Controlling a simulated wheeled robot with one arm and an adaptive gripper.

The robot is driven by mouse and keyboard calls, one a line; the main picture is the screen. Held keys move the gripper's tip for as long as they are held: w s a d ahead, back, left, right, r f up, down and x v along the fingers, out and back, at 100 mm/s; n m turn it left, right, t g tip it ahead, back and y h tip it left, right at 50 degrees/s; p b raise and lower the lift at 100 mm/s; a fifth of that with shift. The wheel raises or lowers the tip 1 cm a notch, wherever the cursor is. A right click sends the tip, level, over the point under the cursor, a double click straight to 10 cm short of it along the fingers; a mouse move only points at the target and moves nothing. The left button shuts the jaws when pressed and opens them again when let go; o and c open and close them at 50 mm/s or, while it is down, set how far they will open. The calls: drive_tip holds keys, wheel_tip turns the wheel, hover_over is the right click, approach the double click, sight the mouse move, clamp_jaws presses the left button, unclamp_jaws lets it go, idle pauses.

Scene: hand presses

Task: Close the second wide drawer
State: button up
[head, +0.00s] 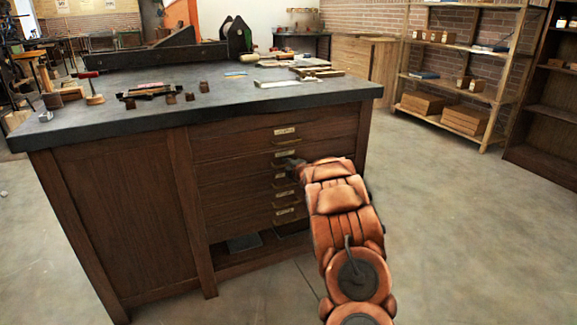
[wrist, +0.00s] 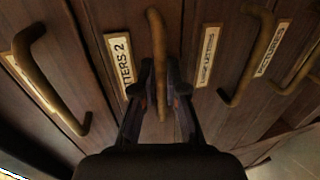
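The wide drawers are in the front of a dark wooden workbench (head: 273,205), stacked one above another, each with a paper label and a curved handle. In the head view my gripper (head: 290,164) is at the upper part of the stack, by the second wide drawer (head: 235,165), and partly hidden by my arm. In the wrist view its fingers (wrist: 162,82) are on both sides of a brown handle (wrist: 155,30), close against it. The label beside it (wrist: 120,62) ends in "TTERS 2". Any gap at the drawer front is too small to tell.
Neighbouring handles (wrist: 45,85) (wrist: 250,60) lie on both sides in the wrist view. The worktop (head: 225,106) carries tools and small parts. Below the drawers is an open shelf space (head: 250,254). Shelving (head: 455,80) stands at the back right. The floor (head: 480,230) on the right is clear.

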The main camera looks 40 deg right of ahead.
drive_tip(key=o, duration=0.4)
drive_tip(key=v, duration=1.2)
idle(0.3)
idle(0.5)
